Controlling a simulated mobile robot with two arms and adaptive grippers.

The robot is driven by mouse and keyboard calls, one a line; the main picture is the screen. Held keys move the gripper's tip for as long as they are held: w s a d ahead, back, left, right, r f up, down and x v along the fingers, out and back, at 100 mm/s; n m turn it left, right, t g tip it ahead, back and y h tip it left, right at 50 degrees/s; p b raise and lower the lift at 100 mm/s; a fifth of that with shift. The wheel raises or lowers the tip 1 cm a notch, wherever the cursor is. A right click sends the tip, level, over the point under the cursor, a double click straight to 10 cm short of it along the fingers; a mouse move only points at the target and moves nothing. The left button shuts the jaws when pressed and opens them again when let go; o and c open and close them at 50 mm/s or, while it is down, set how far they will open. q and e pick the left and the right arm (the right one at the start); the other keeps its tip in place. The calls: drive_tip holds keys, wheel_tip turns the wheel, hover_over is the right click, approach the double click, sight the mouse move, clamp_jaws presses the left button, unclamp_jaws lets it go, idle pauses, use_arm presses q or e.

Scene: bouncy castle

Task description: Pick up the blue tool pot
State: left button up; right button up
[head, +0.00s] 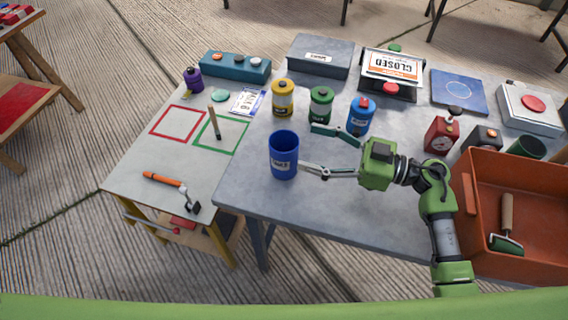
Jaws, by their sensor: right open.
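The blue tool pot (284,158) is an upright blue cylinder with a small white label. It stands on the grey table (330,205) near its left front part. My right gripper (307,149) comes from the right and is open. Its near finger reaches the pot's right side, and its far finger extends behind and to the right of the pot. Nothing is between the fingers. I cannot tell whether the near finger touches the pot. My left gripper is not in view.
Yellow (283,98), green (320,104) and blue (360,117) canisters stand behind my gripper. A lower side table (165,160) at left holds an orange-handled hammer (170,186). The grey table's front middle is clear.

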sight(284, 140)
drive_tip(key=shift+f+b, duration=0.35)
drive_tip(key=shift+f, duration=0.3)
drive_tip(key=shift+a, duration=0.25)
drive_tip(key=x, duration=0.6)
drive_tip(key=shift+w+p, duration=0.4)
drive_tip(key=shift+w+a, duration=0.15)
drive_tip(key=shift+a, duration=0.25)
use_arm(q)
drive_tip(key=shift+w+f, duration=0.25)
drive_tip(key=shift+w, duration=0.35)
use_arm(e)
drive_tip(key=c, duration=1.9)
drive_tip(key=shift+r, duration=0.1)
